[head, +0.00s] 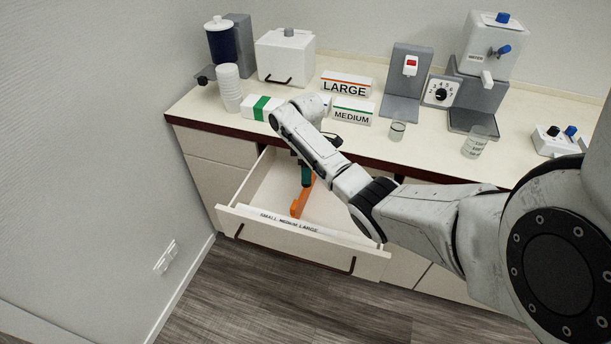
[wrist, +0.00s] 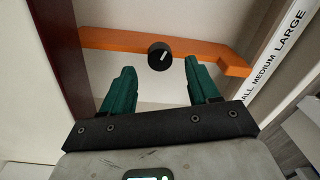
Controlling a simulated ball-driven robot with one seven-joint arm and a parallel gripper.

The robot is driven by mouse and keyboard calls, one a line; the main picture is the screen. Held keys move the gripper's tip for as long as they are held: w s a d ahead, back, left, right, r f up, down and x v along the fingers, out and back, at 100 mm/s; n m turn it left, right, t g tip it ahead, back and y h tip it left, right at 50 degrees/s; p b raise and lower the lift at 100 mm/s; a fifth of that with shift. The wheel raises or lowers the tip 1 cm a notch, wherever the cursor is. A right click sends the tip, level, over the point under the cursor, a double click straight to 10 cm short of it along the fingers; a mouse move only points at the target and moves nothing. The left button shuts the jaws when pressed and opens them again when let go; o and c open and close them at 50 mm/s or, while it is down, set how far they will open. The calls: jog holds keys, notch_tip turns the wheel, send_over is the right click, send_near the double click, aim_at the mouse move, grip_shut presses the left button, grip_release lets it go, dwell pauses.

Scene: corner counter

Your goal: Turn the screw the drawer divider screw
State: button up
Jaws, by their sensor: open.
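The drawer divider is an orange bar (wrist: 185,42) running across the open drawer (head: 333,208). It also shows in the head view (head: 301,198), partly hidden behind my arm. The divider screw is a round black knob (wrist: 158,56) with a white mark, at the near edge of the bar in the wrist view. My gripper (wrist: 158,82) has green fingers, open and empty. The fingertips lie either side of the knob in the picture and apart from it. In the head view my gripper (head: 304,172) is inside the drawer, mostly covered by my arm.
The drawer front (head: 300,240) carries the words SMALL, MEDIUM, LARGE. The counter (head: 375,147) above holds LARGE (head: 345,86) and MEDIUM (head: 352,112) signs, a stack of white cups (head: 229,88), a water dispenser (head: 486,55) and a clear measuring cup (head: 476,143). A wall stands at left.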

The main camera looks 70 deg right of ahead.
jog(key=shift+f, duration=1.7)
jog(key=shift+c, duration=0.4)
jog(key=c, duration=1)
jog(key=shift+o, duration=0.2)
jog(key=shift+a+m, duration=0.1)
jog(key=shift+m, duration=0.3)
jog(key=m+p, duration=0.1)
jog(key=m, duration=0.2)
jog(key=m+p, duration=0.1)
jog(key=m, duration=0.2)
jog(key=shift+m, duration=0.3)
jog(key=m, duration=0.6)
jog(key=shift+p, duration=0.4)
jog(key=shift+s+m, duration=0.1)
jog(key=shift+m, duration=0.3)
